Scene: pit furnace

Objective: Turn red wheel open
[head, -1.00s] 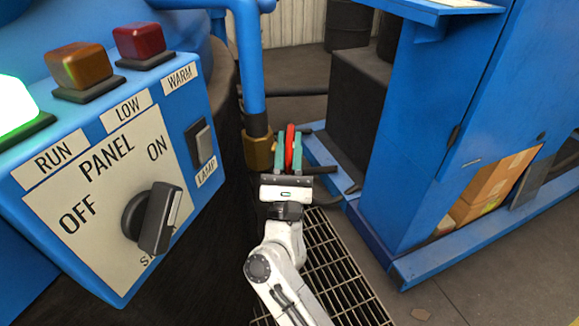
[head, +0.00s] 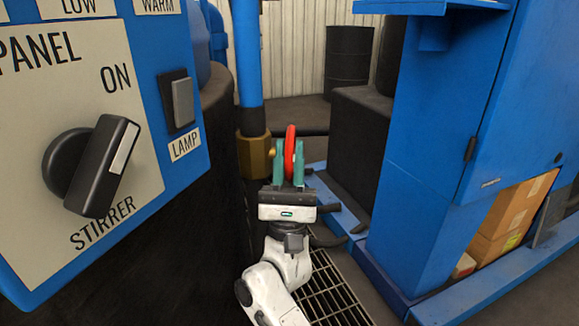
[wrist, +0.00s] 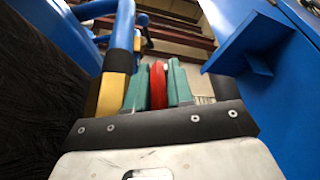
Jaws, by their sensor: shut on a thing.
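The red wheel (head: 290,148) is seen edge-on in the head view, upright beside the brass valve body (head: 254,157) at the lower end of a blue pipe. My gripper (head: 288,164) has its teal fingers on either side of the wheel's rim and is shut on it. In the wrist view the red wheel (wrist: 158,86) stands between the two teal fingers of my gripper (wrist: 157,90), with the brass valve body (wrist: 108,95) to the left. The wheel's lower part and hub are hidden by my gripper.
A blue control panel (head: 150,125) with a black stirrer knob (head: 92,165) is close on the left. A blue cabinet (head: 440,150) with cardboard boxes (head: 505,222) stands on the right. A floor grate (head: 335,290) lies below my arm. A dark barrel (head: 348,62) is behind.

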